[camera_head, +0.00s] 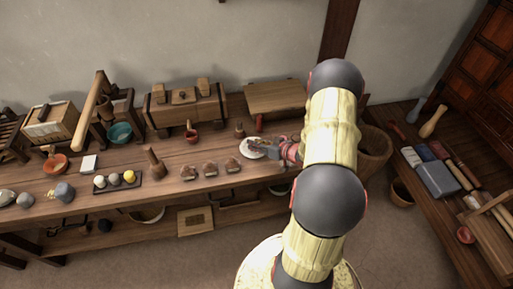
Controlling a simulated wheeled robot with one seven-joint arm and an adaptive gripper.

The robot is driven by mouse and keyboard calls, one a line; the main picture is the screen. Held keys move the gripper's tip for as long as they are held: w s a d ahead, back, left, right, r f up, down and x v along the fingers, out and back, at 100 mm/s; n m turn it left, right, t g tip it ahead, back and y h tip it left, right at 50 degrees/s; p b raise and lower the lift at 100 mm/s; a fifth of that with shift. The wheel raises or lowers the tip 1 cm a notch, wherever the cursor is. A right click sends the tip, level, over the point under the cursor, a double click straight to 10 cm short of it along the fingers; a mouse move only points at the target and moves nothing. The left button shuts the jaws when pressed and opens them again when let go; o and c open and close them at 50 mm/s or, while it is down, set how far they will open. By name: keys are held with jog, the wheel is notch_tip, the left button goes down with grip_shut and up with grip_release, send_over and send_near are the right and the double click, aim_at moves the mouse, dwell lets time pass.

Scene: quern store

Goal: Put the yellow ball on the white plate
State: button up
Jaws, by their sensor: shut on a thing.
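A yellow ball (129,176) sits on a small dark tray (118,185) on the left part of the long bench, beside paler balls. The white plate (246,153) lies on the bench right of the middle, near the back. My gripper (268,150) reaches in from the right, low over the right side of the plate. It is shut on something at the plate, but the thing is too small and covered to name. My gripper hides the right part of the plate. I cannot tell whether the jaws touch the plate.
Several brown lumps (210,169) and a wooden pestle (154,163) stand between tray and plate. Behind are a wooden chest (186,108), a small red-brown pot (191,136) and a board (275,97). A teal bowl (120,132) is farther left. A basket (374,152) stands right of my arm.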

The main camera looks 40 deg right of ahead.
jog(key=shift+f, duration=0.5)
jog(key=shift+f, duration=0.1)
jog(key=o, duration=0.8)
